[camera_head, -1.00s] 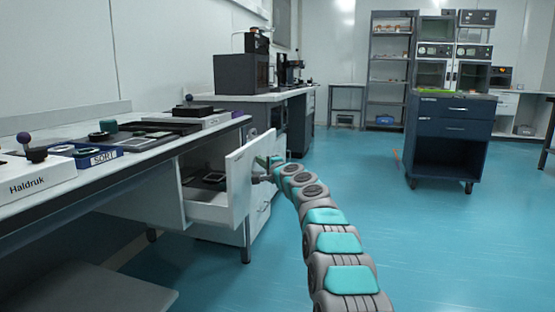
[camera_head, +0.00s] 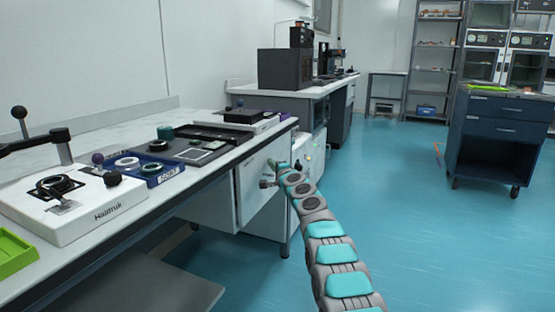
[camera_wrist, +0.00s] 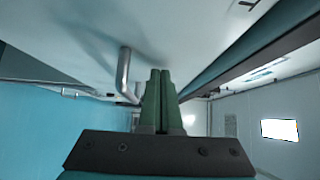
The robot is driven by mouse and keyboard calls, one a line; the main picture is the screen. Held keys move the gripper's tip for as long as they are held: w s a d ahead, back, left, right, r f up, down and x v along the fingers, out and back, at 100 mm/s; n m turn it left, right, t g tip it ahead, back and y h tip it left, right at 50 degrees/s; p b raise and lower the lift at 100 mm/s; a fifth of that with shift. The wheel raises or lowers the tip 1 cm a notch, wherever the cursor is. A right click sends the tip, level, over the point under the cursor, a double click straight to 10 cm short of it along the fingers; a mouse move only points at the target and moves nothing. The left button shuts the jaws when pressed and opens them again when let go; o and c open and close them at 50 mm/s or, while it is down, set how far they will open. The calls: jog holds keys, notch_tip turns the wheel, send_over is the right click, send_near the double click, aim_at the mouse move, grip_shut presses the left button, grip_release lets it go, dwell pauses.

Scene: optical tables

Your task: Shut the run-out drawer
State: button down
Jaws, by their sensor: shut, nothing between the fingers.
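The run-out drawer shows a pale front panel (camera_head: 255,190) under the bench top in the head view. No opening into its inside is visible, and the front sits at or close to the bench's front edge; I cannot tell whether a small gap is left. In the wrist view the pale panel (camera_wrist: 75,35) fills the upper left, with a bent metal handle (camera_wrist: 124,72) on it. My gripper (camera_wrist: 160,74) is shut and empty, its green fingers beside the handle with the tips at or very near the panel. In the head view my gripper (camera_head: 274,168) is small against the drawer front.
The bench top above carries a white Haldruk device (camera_head: 85,205), a blue SORT tray (camera_head: 160,172) and a dark tray (camera_head: 185,147). A dark blue cart (camera_head: 497,135) stands at the right. The blue floor between bench and cart is clear.

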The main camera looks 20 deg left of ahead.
jog(key=shift+a+r+p, duration=0.1)
jog(key=shift+a+p, duration=0.25)
jog(key=shift+a, duration=0.05)
jog(key=shift+s+a, duration=0.1)
jog(key=shift+a, duration=0.05)
